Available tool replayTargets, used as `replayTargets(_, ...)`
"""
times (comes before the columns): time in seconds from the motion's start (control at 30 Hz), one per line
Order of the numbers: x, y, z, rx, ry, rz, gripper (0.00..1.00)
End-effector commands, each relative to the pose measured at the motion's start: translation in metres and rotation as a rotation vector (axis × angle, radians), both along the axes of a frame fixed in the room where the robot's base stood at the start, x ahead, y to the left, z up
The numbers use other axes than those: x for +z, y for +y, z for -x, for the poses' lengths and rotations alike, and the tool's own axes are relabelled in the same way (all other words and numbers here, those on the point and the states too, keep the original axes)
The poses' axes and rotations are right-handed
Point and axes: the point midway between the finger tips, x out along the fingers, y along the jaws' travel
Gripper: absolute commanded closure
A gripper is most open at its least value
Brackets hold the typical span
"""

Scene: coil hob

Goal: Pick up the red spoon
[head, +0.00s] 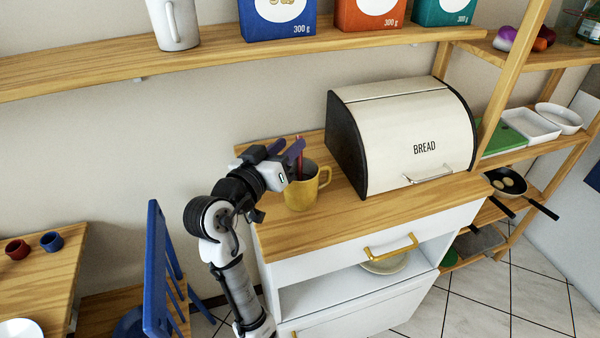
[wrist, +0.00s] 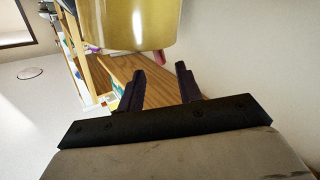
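The red spoon (head: 300,148) stands in a yellow mug (head: 304,195) on the wooden cabinet top, with only its thin upper part showing. My gripper (head: 288,149) is at the mug's rim, its dark purple fingers close to the spoon. In the wrist view, the fingers (wrist: 160,78) are apart with nothing held between them. The yellow mug (wrist: 130,22) fills the top of that view, and a small pink-red tip of the spoon (wrist: 160,57) shows below its rim, beyond the gap between the fingers. The spoon's lower part is hidden in the mug.
A cream bread box (head: 405,130) stands just right of the mug on the cabinet top (head: 345,215). A shelf (head: 200,62) with boxes and a white mug runs above. A blue chair (head: 157,270) stands left of my arm.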

Motion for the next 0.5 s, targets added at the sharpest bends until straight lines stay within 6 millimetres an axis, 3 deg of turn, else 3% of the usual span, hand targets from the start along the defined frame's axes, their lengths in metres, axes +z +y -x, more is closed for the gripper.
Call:
replayTargets(0.3, -0.005, -0.024, -0.037, -0.003, 0.003, 0.001, 0.65)
replayTargets(0.5, -0.007, -0.027, -0.042, -0.001, 0.001, 0.0, 0.65)
